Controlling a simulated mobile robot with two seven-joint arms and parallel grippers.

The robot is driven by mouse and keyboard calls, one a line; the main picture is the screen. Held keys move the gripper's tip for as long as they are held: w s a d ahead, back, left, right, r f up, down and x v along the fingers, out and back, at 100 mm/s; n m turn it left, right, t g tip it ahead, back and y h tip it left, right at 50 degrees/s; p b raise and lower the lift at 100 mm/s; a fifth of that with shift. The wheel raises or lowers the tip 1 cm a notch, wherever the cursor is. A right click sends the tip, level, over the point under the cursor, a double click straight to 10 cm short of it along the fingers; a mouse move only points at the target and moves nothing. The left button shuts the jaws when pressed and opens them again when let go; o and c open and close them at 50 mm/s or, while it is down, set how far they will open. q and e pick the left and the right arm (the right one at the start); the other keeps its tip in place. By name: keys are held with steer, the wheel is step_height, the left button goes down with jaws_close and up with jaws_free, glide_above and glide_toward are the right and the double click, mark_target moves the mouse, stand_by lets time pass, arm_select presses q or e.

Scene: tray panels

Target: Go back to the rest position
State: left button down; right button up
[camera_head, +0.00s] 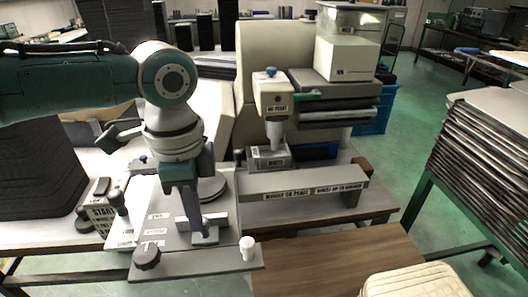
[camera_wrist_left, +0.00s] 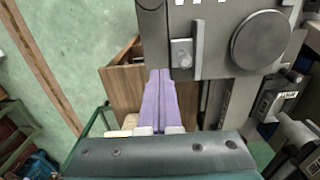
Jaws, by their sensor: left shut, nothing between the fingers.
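My left gripper (camera_head: 194,232) hangs down over the grey control panel, at the panel's front part. Its purple fingers (camera_wrist_left: 158,80) are shut together with nothing between them in the left wrist view. The fingertips are close to a small metal fitting (camera_wrist_left: 181,54) on the panel; I cannot tell whether they touch it. The panel's front strip (camera_head: 200,263) carries a black round knob (camera_head: 147,256) at left and a white knob (camera_head: 247,248) at right. A large dark round knob (camera_wrist_left: 262,40) shows in the wrist view. My right gripper is not in view.
A machine with a dispensing head (camera_head: 272,95) and a low grey labelled bar (camera_head: 304,183) stands right of the arm. A brown wooden table (camera_head: 340,260) is at the front right. Stacked trays (camera_head: 485,150) stand at far right. Dark stacked panels (camera_head: 40,150) are at left.

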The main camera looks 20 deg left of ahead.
arm_select(q)
steer(key=shift+f, duration=0.1)
steer(key=s+d+n+t+h, duration=0.2)
steer(key=s+d+h, duration=0.1)
steer(key=s+d, duration=0.85)
steer(key=s+a+r+n+t+y, duration=0.2)
steer(key=s+a+r+n+y, duration=0.15)
steer(key=s+a+n, duration=0.4)
step_height(320, 180, up, 35)
steer(key=w+p, duration=0.1)
steer(key=p, duration=3.3)
steer(key=shift+d+h+p, duration=0.2)
steer(key=shift+h+p, duration=0.15)
steer(key=shift+p, duration=0.05)
